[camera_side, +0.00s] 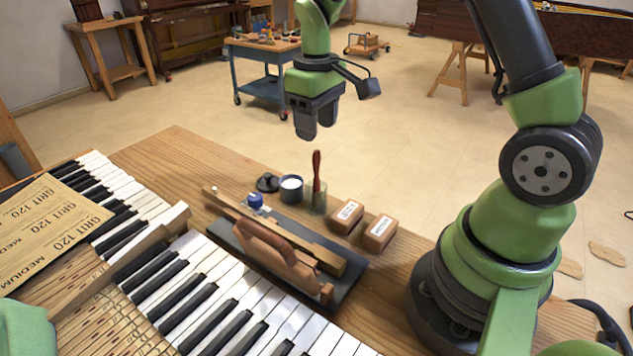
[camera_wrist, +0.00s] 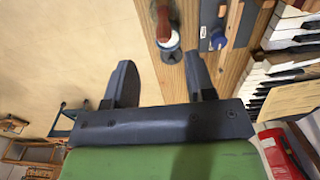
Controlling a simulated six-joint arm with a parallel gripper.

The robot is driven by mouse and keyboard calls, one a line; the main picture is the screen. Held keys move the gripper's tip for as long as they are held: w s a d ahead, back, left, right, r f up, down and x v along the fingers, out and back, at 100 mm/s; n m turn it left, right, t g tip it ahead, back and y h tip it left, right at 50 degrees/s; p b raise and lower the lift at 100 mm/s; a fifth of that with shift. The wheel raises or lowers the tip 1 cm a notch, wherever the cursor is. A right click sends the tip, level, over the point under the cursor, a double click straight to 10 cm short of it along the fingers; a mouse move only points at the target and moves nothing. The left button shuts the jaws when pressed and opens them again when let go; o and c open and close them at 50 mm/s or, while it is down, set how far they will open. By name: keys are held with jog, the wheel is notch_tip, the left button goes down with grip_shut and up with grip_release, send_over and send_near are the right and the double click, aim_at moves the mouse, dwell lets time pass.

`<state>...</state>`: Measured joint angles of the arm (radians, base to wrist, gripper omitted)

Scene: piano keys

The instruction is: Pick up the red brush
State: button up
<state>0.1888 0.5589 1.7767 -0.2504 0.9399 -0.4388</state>
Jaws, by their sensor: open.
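The red brush (camera_side: 317,168) stands upright in a clear glass jar (camera_side: 317,198) on the wooden bench; its lower end is inside the jar. Its red-brown handle also shows at the top of the wrist view (camera_wrist: 162,21). My gripper (camera_side: 316,130) is open and empty, with its fingers pointing down. It hangs in the air above the brush's height in the side view. In the wrist view, the open fingers (camera_wrist: 160,78) point toward the bench edge, and the brush lies beyond them near the top.
A white-filled jar (camera_side: 291,188) and a black lid (camera_side: 267,183) stand left of the brush. Two brown blocks (camera_side: 347,216) (camera_side: 380,232) sit to its right. A dark tray (camera_side: 232,237) with wooden parts lies in front, by the piano keys (camera_side: 235,300).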

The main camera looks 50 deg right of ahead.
aim_at(317, 183)
jog(key=f, duration=0.9)
jog(key=shift+s+a, duration=0.2)
jog(key=shift+a, duration=0.05)
jog(key=shift+r, duration=0.1)
grip_shut()
